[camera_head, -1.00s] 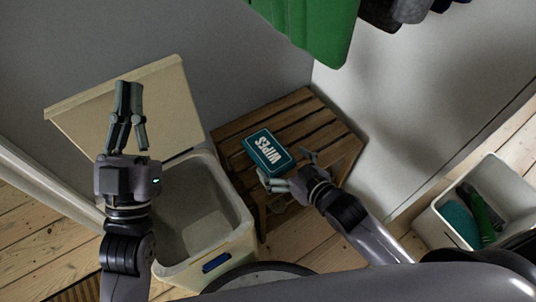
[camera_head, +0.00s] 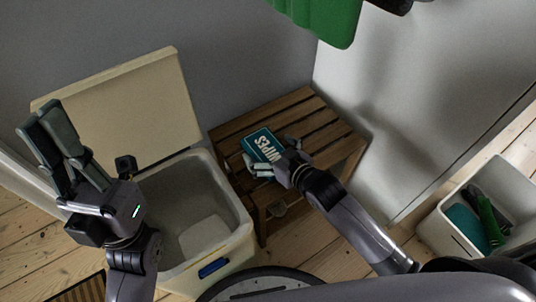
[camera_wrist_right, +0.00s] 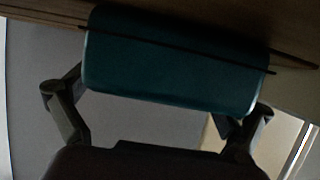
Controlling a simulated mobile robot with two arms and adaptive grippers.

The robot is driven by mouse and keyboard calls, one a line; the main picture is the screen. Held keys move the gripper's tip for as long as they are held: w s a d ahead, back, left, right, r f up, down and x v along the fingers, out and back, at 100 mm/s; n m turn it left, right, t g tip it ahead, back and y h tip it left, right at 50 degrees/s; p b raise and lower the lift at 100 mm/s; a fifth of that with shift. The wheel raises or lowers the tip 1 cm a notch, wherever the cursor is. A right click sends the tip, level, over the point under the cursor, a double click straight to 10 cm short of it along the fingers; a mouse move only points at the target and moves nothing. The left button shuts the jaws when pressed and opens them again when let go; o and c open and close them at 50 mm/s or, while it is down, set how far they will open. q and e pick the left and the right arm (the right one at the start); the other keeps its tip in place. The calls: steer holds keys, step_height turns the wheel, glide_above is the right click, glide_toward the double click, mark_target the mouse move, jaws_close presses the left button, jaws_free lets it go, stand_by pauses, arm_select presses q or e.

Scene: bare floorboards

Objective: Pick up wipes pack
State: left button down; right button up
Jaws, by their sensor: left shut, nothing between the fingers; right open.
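The wipes pack (camera_head: 262,143), a teal box with white "WIPES" lettering, lies on a slatted wooden stool (camera_head: 306,106). My right gripper (camera_head: 271,157) is open at the near edge of the pack, partly covering it. In the right wrist view the pack (camera_wrist_right: 175,62) lies ahead and between the spread fingers of the right gripper (camera_wrist_right: 155,112); I cannot tell whether they touch it. My left gripper (camera_head: 50,135) is shut and empty, raised in front of the bin's open lid at the left.
A cream bin (camera_head: 243,234) with its lid (camera_head: 130,105) up stands left of the stool. A white box (camera_head: 443,236) with teal and green items is at the right. Green cloth (camera_head: 325,18) hangs above the stool. Floorboards show around the bin.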

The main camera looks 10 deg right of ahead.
steer(key=shift+w+a+f, duration=0.1)
steer(key=shift+w+f, duration=0.05)
steer(key=shift+w, duration=0.1)
steer(key=shift+c, duration=0.3)
steer(key=shift+s, duration=0.1)
steer(key=c, duration=1.1)
